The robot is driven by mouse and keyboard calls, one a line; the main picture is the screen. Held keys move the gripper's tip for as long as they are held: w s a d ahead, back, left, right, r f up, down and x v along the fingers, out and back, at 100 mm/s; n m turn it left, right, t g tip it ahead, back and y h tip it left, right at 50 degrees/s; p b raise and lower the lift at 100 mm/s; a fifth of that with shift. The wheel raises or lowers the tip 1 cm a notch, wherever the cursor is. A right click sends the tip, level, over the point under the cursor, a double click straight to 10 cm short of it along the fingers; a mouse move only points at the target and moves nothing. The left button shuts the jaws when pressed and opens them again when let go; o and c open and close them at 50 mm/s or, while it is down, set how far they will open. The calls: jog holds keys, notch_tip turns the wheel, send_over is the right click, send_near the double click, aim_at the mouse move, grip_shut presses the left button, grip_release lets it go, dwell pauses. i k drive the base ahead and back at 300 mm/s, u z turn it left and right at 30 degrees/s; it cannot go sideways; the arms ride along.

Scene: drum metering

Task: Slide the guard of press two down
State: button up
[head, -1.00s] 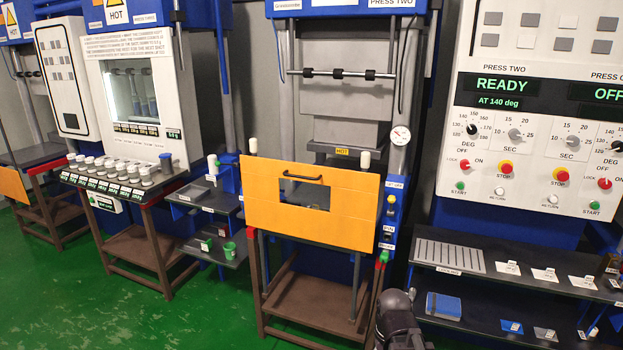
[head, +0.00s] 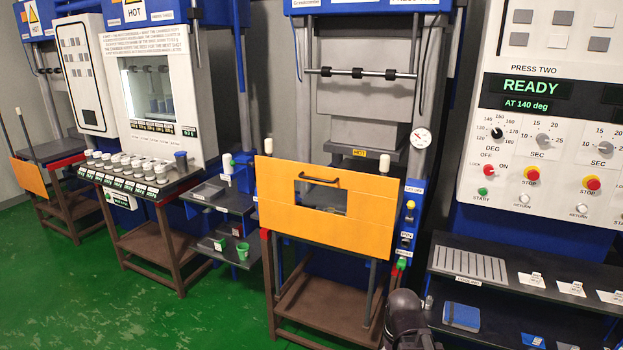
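The guard of press two is an orange panel (head: 350,233) with a small window and a dark handle (head: 319,180) near its top edge. It stands upright at the front of press two (head: 367,110), in the middle of the head view. Two white-capped posts show at its top corners. A dark part of my arm (head: 405,322) shows at the bottom edge, right of the press stand. My gripper's fingers cannot be made out.
A control panel (head: 548,150) reads READY, AT 140 deg for press two. Below it are dark shelves with cards and a blue notebook (head: 461,315). Green floor (head: 200,325) is open at front left.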

aim_at(367, 228)
jog(key=i, duration=0.85)
jog(key=z, duration=0.05)
